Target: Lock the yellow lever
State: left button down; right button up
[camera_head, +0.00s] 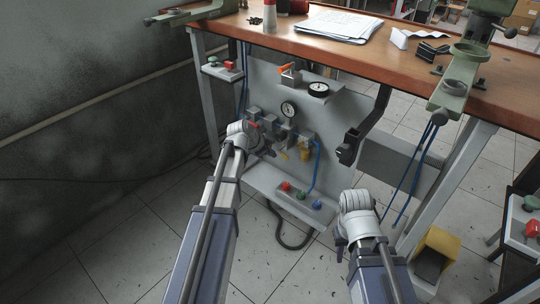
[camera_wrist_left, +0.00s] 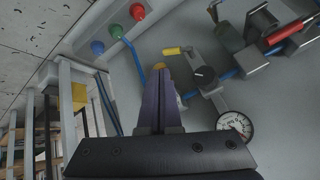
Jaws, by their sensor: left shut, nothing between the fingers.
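The small yellow lever (camera_head: 284,156) sticks out from the pneumatic fittings on the grey panel under the workbench. In the left wrist view, the yellow lever (camera_wrist_left: 175,50) lies just past the fingertips and a little to their right. It joins a dark round valve knob (camera_wrist_left: 205,76). My left gripper (camera_wrist_left: 160,68) is shut and empty, its fingers pointing at the panel near the lever. Contact with the lever cannot be told. In the head view, my left wrist partly covers the fittings. My right gripper (camera_head: 341,242) is low in front of the panel, and its fingers are not clear.
Red, green and blue buttons (camera_head: 301,195) sit on the ledge below. A pressure gauge (camera_wrist_left: 235,125) and a red handle (camera_wrist_left: 290,33) are beside the valve. A blue hose (camera_head: 318,165) runs down the panel. A yellow bin (camera_head: 436,257) stands at the right.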

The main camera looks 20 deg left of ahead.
pick_arm(q)
jog(key=b, duration=0.6)
send_near(285, 158)
notch_tip(285, 158, down, 4)
jog(key=d, duration=0.1)
jog(key=w, duration=0.1)
jog(key=w+f, duration=0.1)
jog(key=w, duration=0.1)
jog(key=shift+w+d+b, duration=0.2)
jog(key=shift+w+b, duration=0.1)
jog(key=shift+b, duration=0.05)
